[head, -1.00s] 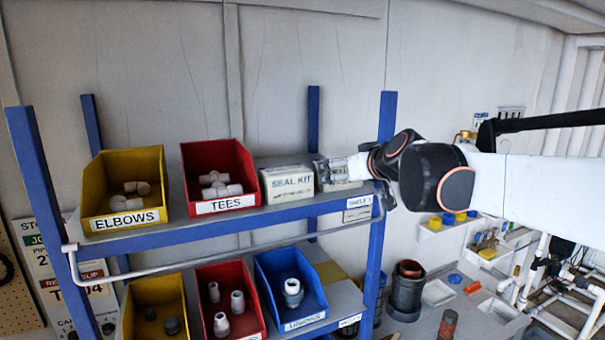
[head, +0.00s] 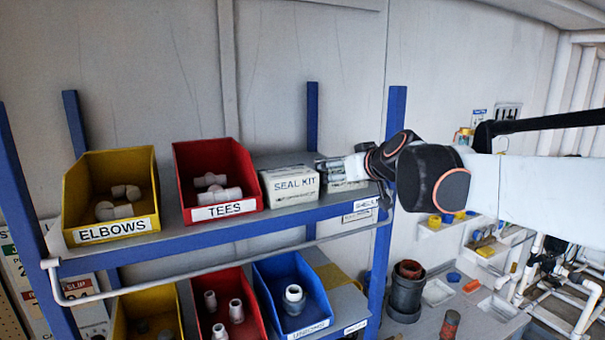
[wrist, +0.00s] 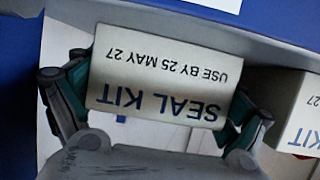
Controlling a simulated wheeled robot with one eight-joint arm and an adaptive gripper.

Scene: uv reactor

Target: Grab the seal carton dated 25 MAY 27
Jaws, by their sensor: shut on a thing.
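The seal carton printed SEAL KIT, USE BY 25 MAY 27 (wrist: 165,78) sits between my fingers in the wrist view, its text upside down. My gripper (wrist: 155,92) is shut on it, with a finger at each side. In the head view my gripper (head: 332,170) reaches in from the right over the upper shelf, and the held carton (head: 347,186) is mostly hidden by it. I cannot tell whether it still touches the shelf. A second SEAL KIT carton (head: 290,187) stands just left of it; its edge shows at the right in the wrist view (wrist: 300,115), date cut off.
The upper shelf (head: 225,228) also holds a yellow ELBOWS bin (head: 85,205) and a red TEES bin (head: 185,165). A blue upright (head: 394,110) stands close to my wrist on the right. A rail (head: 180,268) runs along the front. More bins stand below.

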